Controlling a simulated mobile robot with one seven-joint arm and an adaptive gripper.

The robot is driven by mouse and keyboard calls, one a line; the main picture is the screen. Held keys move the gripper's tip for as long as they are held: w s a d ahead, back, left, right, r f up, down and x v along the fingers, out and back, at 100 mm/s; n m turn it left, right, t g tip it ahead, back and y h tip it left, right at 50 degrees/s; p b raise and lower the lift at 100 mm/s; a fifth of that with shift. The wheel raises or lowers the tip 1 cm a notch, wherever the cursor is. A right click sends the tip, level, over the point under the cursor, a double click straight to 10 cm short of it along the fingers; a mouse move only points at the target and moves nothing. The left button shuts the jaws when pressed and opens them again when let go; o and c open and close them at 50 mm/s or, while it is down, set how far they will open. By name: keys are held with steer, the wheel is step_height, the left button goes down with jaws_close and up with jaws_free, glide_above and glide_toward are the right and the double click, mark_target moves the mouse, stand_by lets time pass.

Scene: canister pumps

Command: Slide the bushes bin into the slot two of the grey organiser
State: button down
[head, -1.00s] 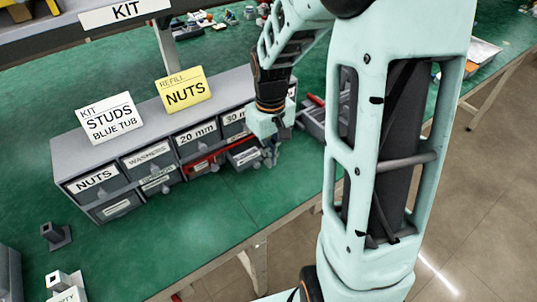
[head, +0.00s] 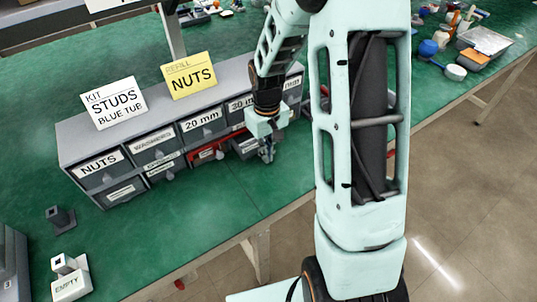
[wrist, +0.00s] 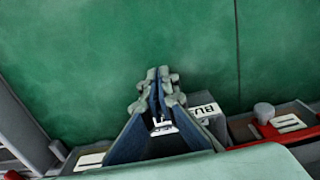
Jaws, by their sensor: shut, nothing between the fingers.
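The grey organiser (head: 115,120) stands on the green bench, with two rows of labelled openings. The grey bushes bin (head: 246,147) is in its lower row, right of a red bin (head: 208,152). Its front seems to stick out a little; how deep it sits is unclear. In the wrist view its white label, reading "BU", shows (wrist: 205,110), partly hidden by my gripper. My gripper (head: 267,157) is shut and empty, pointing down close by the bin's front. In the wrist view the closed fingertips (wrist: 160,78) lie over the green bench; I cannot tell whether they touch the bin.
Two signs, "STUDS BLUE TUB" (head: 114,103) and yellow "NUTS" (head: 189,82), stand on the organiser's top. A small grey part (head: 60,218) and an "EMPTY" labelled holder (head: 71,286) are at front left. The bench before the organiser is clear.

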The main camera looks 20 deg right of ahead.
steer(key=shift+w+a, duration=0.3)
steer(key=shift+w, duration=0.65)
steer(key=shift+w+a, duration=0.3)
steer(key=shift+w, duration=0.65)
steer(key=shift+s, duration=0.15)
